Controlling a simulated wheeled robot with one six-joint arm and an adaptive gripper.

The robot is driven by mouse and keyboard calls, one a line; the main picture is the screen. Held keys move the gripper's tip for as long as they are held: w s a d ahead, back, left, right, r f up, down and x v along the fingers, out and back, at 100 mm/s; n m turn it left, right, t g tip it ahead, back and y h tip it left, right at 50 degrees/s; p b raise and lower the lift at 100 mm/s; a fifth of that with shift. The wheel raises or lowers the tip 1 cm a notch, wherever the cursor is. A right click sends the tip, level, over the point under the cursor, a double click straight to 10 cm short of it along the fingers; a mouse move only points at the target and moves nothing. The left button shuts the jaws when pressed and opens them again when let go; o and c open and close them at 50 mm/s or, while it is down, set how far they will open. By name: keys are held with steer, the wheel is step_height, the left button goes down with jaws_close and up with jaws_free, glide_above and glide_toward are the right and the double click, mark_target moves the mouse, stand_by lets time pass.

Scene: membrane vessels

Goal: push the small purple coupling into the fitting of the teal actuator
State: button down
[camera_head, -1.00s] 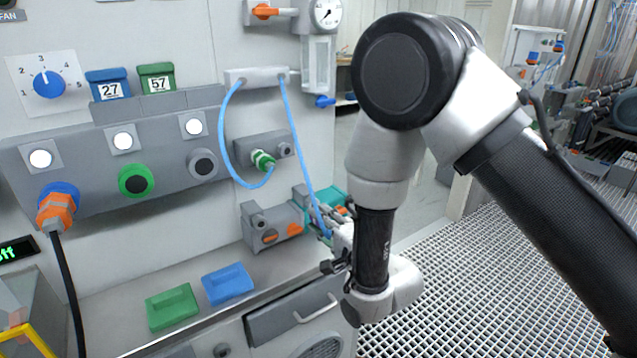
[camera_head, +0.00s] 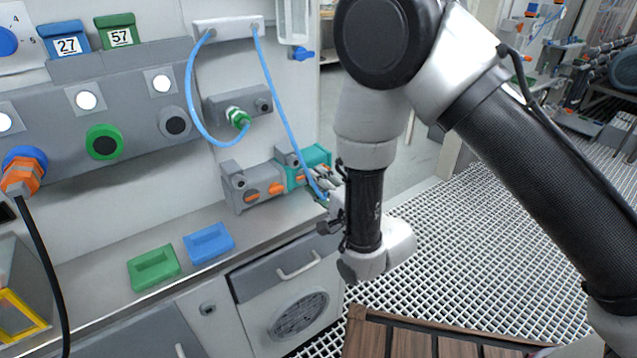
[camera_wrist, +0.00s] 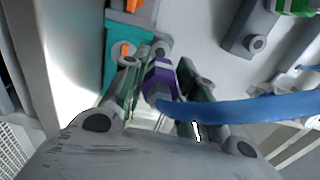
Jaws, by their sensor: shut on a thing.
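In the wrist view the small purple coupling (camera_wrist: 159,78) sits between the two fingers of my gripper (camera_wrist: 161,90), which is shut on it. A blue hose (camera_wrist: 240,108) runs from the coupling to the right. The teal actuator (camera_wrist: 117,62) is just beyond and left of the coupling. Its grey round fitting (camera_wrist: 160,48) lies close in front of the coupling's far end; I cannot tell whether they touch. In the head view the teal actuator (camera_head: 318,157) stands at the counter's right end, with my gripper (camera_head: 328,188) beside it. The coupling is hidden there.
A grey actuator (camera_head: 250,186) stands left of the teal one. A green-ended coupling (camera_head: 236,116) with a looped blue hose is on the panel above. Green (camera_head: 153,268) and blue (camera_head: 208,243) trays lie on the counter (camera_head: 110,245). Grated floor is open at right.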

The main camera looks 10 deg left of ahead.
mark_target(296, 163)
steer(key=shift+x, duration=2.85)
steer(key=shift+w+a, duration=0.35)
steer(key=shift+a, duration=0.05)
steer(key=c, duration=1.1)
jaws_free()
steer(key=shift+o, duration=0.2)
steer(key=v, duration=1.2)
